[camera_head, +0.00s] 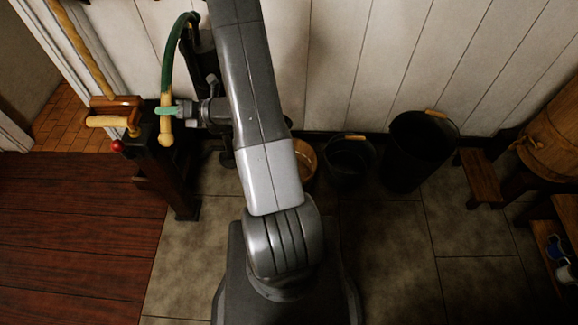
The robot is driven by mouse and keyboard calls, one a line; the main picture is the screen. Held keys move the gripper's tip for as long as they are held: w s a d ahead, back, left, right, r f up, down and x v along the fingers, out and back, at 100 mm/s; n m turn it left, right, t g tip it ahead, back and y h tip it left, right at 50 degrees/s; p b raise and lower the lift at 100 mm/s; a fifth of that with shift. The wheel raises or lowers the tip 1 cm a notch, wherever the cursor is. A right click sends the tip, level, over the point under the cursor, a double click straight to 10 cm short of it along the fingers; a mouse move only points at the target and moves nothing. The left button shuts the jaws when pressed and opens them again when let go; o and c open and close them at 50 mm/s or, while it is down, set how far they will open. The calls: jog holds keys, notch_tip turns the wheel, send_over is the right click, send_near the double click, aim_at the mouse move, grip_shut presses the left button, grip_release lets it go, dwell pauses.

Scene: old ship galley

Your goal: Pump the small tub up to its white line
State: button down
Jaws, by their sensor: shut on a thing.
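A pump lever (174,60), a green curved bar with a pale wooden grip (165,131) at its lower end, hangs down at the upper left. My gripper (168,111) is shut on the lever at this grip, coming from the right. The dark pump body (203,45) stands behind, partly covered by my arm. A small light-wood tub (306,160) stands on the floor by the wall, its left part hidden behind my arm. Its white line and water level cannot be made out.
A dark bucket (350,161) and a taller black bucket (408,155) stand right of the tub. A barrel (553,135) rests on a stand at the right. A dark post with a red knob (117,146) stands at left. The tiled floor (395,260) in front is clear.

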jog(key=r+m+p, duration=0.1)
jog(key=r+p, duration=0.2)
jog(key=r+m+p, duration=0.1)
jog(key=r+p, duration=0.2)
jog(key=p, duration=0.1)
jog(key=r+m+p, duration=0.1)
jog(key=r+p, duration=0.2)
jog(key=shift+s+r+g+p, duration=0.2)
jog(key=shift+s+g+p, duration=0.1)
jog(key=shift+s, duration=0.05)
jog(key=shift+f, duration=0.1)
